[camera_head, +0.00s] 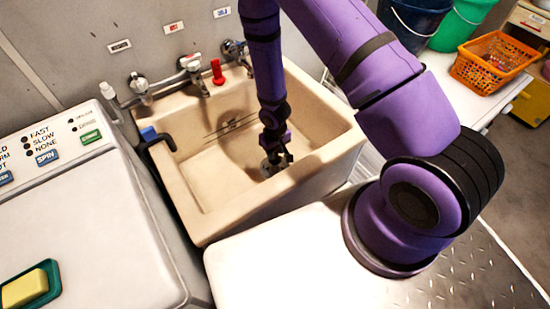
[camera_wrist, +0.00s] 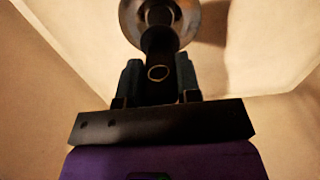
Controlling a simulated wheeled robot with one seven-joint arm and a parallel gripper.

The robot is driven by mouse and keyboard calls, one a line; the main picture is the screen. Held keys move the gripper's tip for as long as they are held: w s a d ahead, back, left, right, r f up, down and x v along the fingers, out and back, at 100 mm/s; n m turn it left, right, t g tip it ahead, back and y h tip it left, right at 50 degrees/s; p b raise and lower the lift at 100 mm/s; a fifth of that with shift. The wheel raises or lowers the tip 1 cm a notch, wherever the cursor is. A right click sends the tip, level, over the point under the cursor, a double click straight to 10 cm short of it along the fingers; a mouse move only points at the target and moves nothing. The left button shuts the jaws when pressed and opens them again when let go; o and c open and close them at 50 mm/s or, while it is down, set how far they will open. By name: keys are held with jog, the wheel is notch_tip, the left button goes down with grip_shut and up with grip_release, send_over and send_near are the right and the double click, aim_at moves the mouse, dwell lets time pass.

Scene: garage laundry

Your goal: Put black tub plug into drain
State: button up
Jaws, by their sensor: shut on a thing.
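The beige sink (camera_head: 190,180) stands in the middle of the head view. My gripper (camera_head: 274,152) reaches down into it, close to its floor. In the wrist view my gripper (camera_wrist: 159,80) is shut on the black tub plug (camera_wrist: 160,42), a dark piece with a ring at its near end, held between the two fingers. The round metal drain (camera_wrist: 133,14) lies beyond the plug, at the top of the wrist view. It also shows in the head view as a metallic patch (camera_head: 266,169) beside the fingertips. The plug's far end overlaps the drain's dark centre; I cannot tell whether they touch.
Taps (camera_head: 192,66) and a red object (camera_head: 217,72) sit along the sink's back rim. A black hooked pipe (camera_head: 157,139) with a blue end hangs at its left rim. A washer (camera_head: 75,225) stands left, a white top (camera_head: 285,262) in front. An orange basket (camera_head: 490,62) is far right.

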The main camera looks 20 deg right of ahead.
jog(key=shift+f, duration=2.15)
jog(key=shift+f, duration=0.3)
jog(key=o, duration=0.9)
jog(key=shift+r, duration=0.1)
notch_tip(320, 180, up, 13)
jog(key=shift+w+f, duration=0.1)
jog(key=d+r+m+t, duration=0.1)
jog(key=d+r, duration=0.1)
jog(key=r, duration=1.2)
jog(key=d+r+t, duration=0.2)
jog(key=d+r, duration=0.1)
jog(key=r, duration=1.1)
jog(key=s+r, duration=0.6)
jog(key=s, duration=0.1)
jog(key=s+d+r+t, duration=0.1)
jog(key=s+r, duration=0.6)
jog(key=s+d+r+m+t, duration=0.1)
jog(key=s+r, duration=0.6)
jog(key=shift+s+r, duration=0.15)
